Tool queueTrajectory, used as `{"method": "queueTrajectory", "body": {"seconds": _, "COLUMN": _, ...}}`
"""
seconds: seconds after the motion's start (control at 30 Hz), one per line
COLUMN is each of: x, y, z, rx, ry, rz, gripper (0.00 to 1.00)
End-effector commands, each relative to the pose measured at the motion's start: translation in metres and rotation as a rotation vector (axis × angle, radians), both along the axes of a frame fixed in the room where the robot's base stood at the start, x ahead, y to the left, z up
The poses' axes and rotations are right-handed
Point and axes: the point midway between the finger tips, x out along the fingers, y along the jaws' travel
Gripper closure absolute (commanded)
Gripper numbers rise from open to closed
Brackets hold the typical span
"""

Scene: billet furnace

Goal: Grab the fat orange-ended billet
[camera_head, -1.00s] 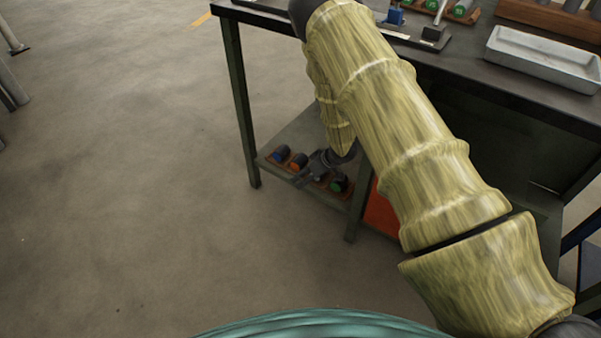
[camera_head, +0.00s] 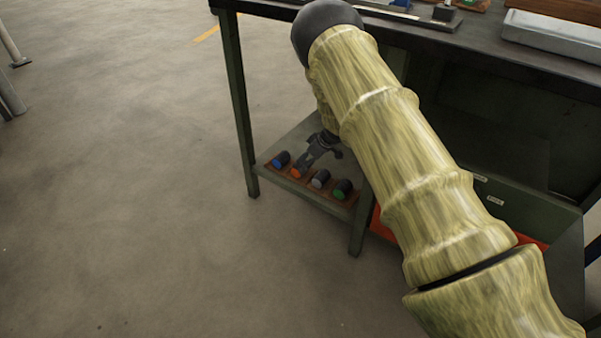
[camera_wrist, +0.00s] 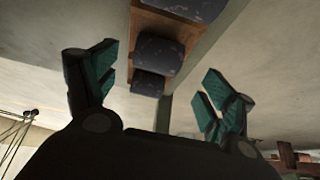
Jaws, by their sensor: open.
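The orange-ended billet (camera_head: 296,173) lies on a brown wooden rack on the lower shelf, second from the left, its orange end facing out. My gripper (camera_head: 306,161) is open and empty right by it, partly covering its dark body. In the wrist view, my open gripper (camera_wrist: 160,62) has one teal-padded finger on each side. Dark speckled billets (camera_wrist: 160,50) in the rack show between and beyond the fingers. Their coloured ends are hidden there, so I cannot tell which is which. Whether my fingers touch the billet is unclear.
On the same rack are a blue-ended billet (camera_head: 280,160) to the left, and a grey billet (camera_head: 320,178) and a green-ended billet (camera_head: 343,189) to the right. The tabletop (camera_head: 480,45) overhangs the shelf. A table leg (camera_head: 358,222) stands at the shelf's right. Floor in front is clear.

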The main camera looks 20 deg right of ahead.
Motion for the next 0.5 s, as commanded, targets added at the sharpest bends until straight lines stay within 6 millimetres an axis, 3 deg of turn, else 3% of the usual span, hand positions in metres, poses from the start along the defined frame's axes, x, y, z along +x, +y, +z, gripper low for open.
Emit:
{"method": "queueTrajectory", "body": {"seconds": 0.03, "x": 0.002, "y": 0.002, "z": -0.009, "rx": 0.0, "ry": 0.0, "rz": 0.001, "gripper": 0.17}}
{"method": "queueTrajectory", "body": {"seconds": 0.5, "x": 0.017, "y": 0.01, "z": -0.034, "rx": 0.0, "ry": -0.001, "rz": 0.002, "gripper": 0.17}}
